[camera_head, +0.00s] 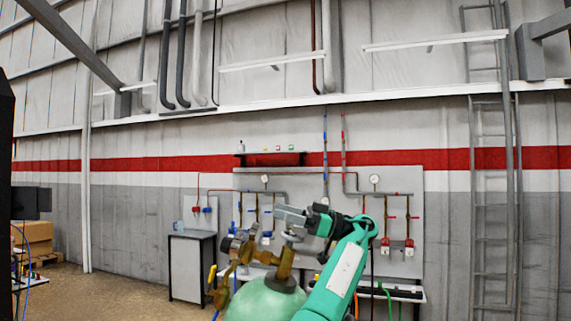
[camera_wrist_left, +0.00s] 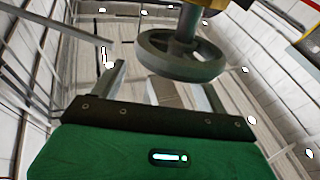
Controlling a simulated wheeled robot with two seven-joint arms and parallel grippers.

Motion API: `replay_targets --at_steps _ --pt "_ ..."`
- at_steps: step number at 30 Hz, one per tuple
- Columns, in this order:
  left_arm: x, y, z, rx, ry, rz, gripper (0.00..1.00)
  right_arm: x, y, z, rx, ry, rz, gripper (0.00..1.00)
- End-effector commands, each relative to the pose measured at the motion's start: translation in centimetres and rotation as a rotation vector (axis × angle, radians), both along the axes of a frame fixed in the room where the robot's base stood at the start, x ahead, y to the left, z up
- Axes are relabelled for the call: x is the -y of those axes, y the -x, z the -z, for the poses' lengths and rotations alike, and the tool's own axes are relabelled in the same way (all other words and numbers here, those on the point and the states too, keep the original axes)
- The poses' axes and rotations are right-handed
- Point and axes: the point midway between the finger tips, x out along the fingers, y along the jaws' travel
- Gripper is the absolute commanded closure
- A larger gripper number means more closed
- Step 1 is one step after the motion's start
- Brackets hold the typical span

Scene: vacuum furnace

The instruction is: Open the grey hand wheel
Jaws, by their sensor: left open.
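The grey hand wheel (camera_wrist_left: 165,68) is large in the upper middle of the left wrist view, on a stem that runs to the top edge. In the head view the hand wheel (camera_head: 292,237) is small and partly hidden, on brass valve fittings (camera_head: 283,265) above a pale green cylinder (camera_head: 262,300). My left gripper (camera_head: 284,214) is at the wheel in the head view. In the left wrist view its fingers (camera_wrist_left: 157,82) are spread, with the wheel beyond and above them. Nothing shows between the fingers, and contact with the wheel cannot be told. My right gripper is not in view.
A grey wall panel (camera_head: 403,185) with pipes, gauges and red valves stands behind the cylinder. A small cabinet (camera_head: 192,268) stands left of it. A ladder (camera_head: 492,200) is on the right wall. The floor at left (camera_head: 130,293) is clear.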

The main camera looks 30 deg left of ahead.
Motion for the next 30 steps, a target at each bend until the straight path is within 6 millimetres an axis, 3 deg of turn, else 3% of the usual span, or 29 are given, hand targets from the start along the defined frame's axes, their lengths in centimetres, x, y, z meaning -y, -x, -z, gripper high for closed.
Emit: replay_targets --at_steps 5,8,18,24,30 --pt "0.0 0.0 -3.8 0.001 0.001 -0.001 0.24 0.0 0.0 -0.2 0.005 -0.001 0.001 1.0" --pt "0.0 0.0 -5.9 -0.001 0.0 -0.001 0.24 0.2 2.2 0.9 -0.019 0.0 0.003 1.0" --pt "0.0 0.0 -12.6 -0.001 0.001 -0.002 0.24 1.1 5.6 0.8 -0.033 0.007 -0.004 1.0" --pt "0.0 0.0 -14.1 -0.001 0.001 0.0 0.24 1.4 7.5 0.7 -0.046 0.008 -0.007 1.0" --pt "0.0 -0.1 -14.4 -0.002 0.001 -0.001 0.24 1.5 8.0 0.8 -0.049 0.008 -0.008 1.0"
